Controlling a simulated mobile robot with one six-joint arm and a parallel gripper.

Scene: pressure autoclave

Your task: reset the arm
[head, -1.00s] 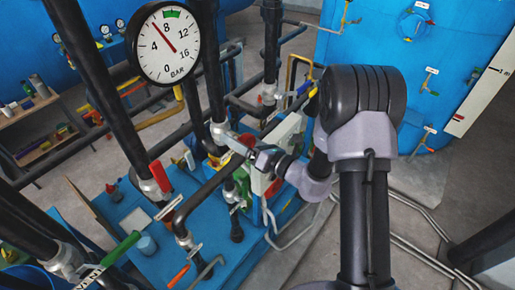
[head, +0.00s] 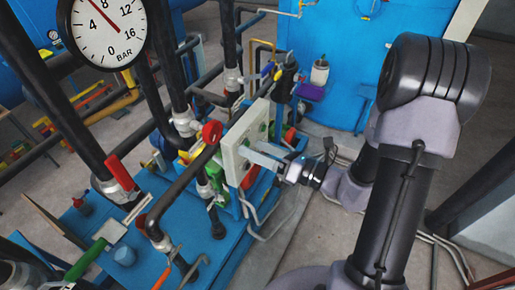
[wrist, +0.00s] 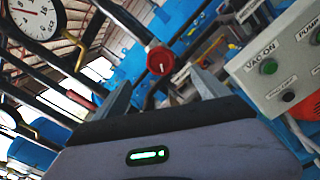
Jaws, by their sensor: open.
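My arm (head: 390,215) fills the right side of the head view, bent at a black elbow. My gripper (head: 252,152) points left in front of the light-grey control box. Its two pale fingers are apart, and no object shows between them. In the wrist view, my gripper (wrist: 163,88) has its fingers spread wide at the left and right. A round red knob (wrist: 160,60) shows beyond the gap between them. Whether the fingers touch the control box cannot be told from the head view.
The control box (wrist: 280,65) with "VAC ON" and "PUMP" labels is close on the right. Black pipes (head: 185,185), a red valve knob (head: 212,131) and a pressure gauge (head: 103,25) stand to the left. Grey floor (head: 300,225) lies below.

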